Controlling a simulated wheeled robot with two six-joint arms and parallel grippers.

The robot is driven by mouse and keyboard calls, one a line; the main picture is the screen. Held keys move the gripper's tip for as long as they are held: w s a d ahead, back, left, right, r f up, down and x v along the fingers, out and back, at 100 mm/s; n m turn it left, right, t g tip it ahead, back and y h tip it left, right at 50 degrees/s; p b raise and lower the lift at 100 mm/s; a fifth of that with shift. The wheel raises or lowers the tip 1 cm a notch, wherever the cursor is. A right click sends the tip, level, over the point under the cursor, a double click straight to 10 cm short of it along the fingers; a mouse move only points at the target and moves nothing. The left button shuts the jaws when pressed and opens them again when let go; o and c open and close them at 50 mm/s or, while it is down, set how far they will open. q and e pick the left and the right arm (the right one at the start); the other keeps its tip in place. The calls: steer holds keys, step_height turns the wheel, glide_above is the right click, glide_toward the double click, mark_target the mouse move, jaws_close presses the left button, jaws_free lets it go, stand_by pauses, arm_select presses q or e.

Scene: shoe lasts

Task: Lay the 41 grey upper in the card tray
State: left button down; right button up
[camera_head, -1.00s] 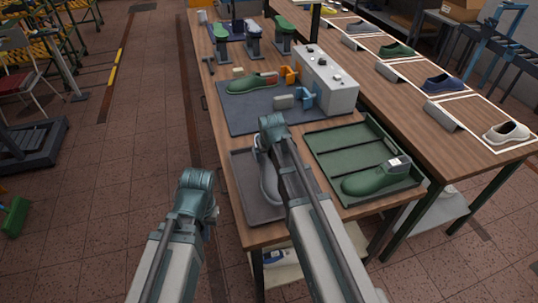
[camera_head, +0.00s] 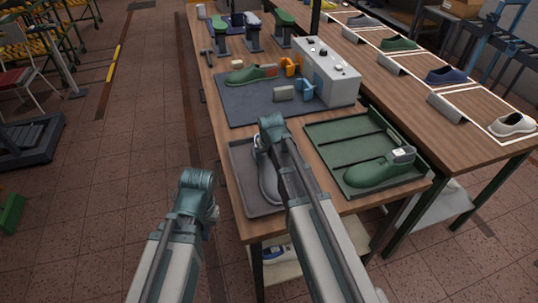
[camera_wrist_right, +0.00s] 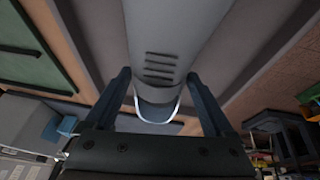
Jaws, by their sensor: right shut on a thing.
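The grey upper (camera_head: 267,181) is partly hidden behind my right arm in the head view. It is over the dark grey card tray (camera_head: 242,183) at the bench's near left corner; I cannot tell if it touches the tray floor. My right gripper (camera_head: 268,143) is shut on the upper. In the right wrist view, the smooth grey upper (camera_wrist_right: 163,42), with several short slits, lies between the two fingers (camera_wrist_right: 160,100). The size mark is not readable. My left gripper (camera_head: 212,212) hangs left of the bench, clear of it, with its fingers mostly hidden.
A green tray (camera_head: 325,128) holding a green shoe (camera_head: 378,170) with a white label stands right of the card tray. Behind are a dark mat (camera_head: 235,110), another green shoe (camera_head: 250,75) and a pale box (camera_head: 325,70). Several shoes line the right bench.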

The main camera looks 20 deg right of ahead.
steer(key=shift+f, duration=0.15)
stand_by(0.4)
steer(key=o, duration=1.2)
steer(key=shift+c, duration=0.2)
steer(key=p+v, duration=1.2)
steer(key=v, duration=0.2)
steer(key=shift+w+f, duration=0.1)
